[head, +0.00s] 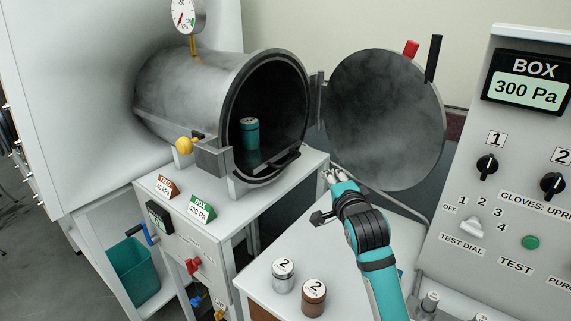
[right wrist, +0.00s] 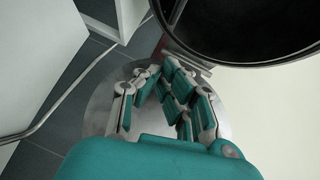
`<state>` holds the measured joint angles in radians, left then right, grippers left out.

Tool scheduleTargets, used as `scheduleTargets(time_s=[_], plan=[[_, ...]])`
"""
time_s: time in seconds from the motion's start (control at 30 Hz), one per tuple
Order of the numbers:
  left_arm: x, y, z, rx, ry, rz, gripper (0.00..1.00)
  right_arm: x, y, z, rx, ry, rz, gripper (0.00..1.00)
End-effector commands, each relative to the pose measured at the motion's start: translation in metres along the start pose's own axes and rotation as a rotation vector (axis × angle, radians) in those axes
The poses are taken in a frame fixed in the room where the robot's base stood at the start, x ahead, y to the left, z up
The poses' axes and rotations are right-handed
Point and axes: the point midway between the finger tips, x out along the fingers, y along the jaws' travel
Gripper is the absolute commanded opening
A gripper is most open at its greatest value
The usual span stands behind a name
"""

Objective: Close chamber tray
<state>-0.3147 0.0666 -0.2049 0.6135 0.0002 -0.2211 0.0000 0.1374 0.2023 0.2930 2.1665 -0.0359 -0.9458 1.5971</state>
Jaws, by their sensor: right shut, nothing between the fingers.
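The metal chamber (head: 190,95) lies on its side on a white cabinet, its round mouth open. Its round grey door (head: 385,120) stands swung open to the right; in the right wrist view a grey disc (right wrist: 98,110) that looks like it lies behind my fingers. Inside the chamber a teal canister (head: 249,134) stands upright on a dark tray (head: 272,164), whose front edge shows at the mouth. My right gripper (head: 334,176) is shut and empty, right of the mouth and below the door. It also shows in the right wrist view (right wrist: 165,75), below the chamber's dark rim. My left gripper is out of view.
Two canisters marked 2, one silver (head: 283,275) and one brown (head: 313,297), stand on a white table (head: 258,288) below my right arm. A control panel (head: 500,215) stands at the right. A yellow-knobbed latch (head: 184,145) sticks out left of the mouth.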

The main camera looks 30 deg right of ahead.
Motion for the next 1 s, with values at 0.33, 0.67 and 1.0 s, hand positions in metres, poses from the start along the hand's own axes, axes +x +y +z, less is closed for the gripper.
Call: scheduleTargets(time_s=[0.33, 0.67, 1.0], plan=[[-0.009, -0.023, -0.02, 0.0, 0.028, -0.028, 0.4, 0.036, -0.004, -0.007, 0.003, 0.018, 0.001, 0.0], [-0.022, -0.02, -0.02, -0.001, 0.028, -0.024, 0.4, 0.101, -0.004, -0.008, 0.003, 0.018, 0.0, 0.0], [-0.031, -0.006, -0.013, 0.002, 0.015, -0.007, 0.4, 0.125, -0.002, 0.021, 0.005, 0.015, 0.0, 0.0]])
